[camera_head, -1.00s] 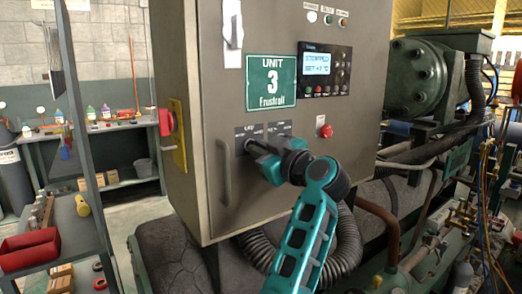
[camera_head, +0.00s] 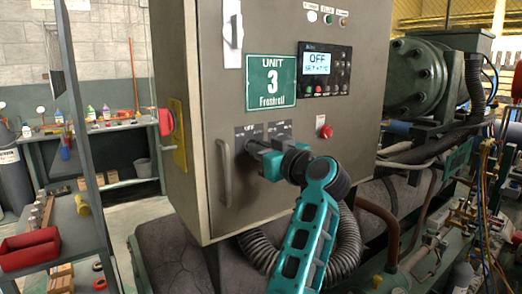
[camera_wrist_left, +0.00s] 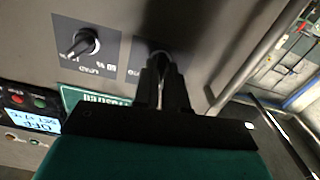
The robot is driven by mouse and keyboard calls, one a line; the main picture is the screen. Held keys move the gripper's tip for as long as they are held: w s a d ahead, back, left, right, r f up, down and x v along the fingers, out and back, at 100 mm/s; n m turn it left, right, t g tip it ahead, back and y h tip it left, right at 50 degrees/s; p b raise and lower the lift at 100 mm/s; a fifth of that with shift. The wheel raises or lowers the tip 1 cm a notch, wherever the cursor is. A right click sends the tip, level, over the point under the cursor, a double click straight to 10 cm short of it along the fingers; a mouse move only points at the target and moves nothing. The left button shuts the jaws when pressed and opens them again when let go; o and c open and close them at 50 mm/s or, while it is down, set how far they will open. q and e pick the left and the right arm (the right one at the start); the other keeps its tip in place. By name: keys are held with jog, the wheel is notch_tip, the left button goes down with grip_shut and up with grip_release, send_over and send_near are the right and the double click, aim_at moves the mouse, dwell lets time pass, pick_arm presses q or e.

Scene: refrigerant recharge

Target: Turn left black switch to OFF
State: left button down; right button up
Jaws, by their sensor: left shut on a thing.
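The left black switch (camera_head: 247,144) is on the front of the grey cabinet, on a dark label plate under the green UNIT 3 sign (camera_head: 271,82). My left gripper (camera_head: 252,147) is at this switch, its fingers shut on the knob and hiding most of it. In the left wrist view, the fingers (camera_wrist_left: 163,78) close around the switch (camera_wrist_left: 160,57), whose pointer direction I cannot make out. A second black switch (camera_wrist_left: 82,43) is beside it, free of the gripper. The display (camera_head: 317,63) reads OFF on its top line. My right gripper is not in view.
A cabinet handle (camera_head: 224,172) is just left of and below the gripper. A red button (camera_head: 326,131) is to the right. A red-handled switch on a yellow plate (camera_head: 177,135) is on the cabinet's side. Pipes and hoses fill the lower right.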

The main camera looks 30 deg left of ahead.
pick_arm(q)
jog(key=c, duration=1.3)
grip_release()
jog(key=shift+o, duration=0.2)
jog(key=shift+d, duration=0.1)
jog(key=v, duration=0.9)
jog(key=shift+d, duration=0.1)
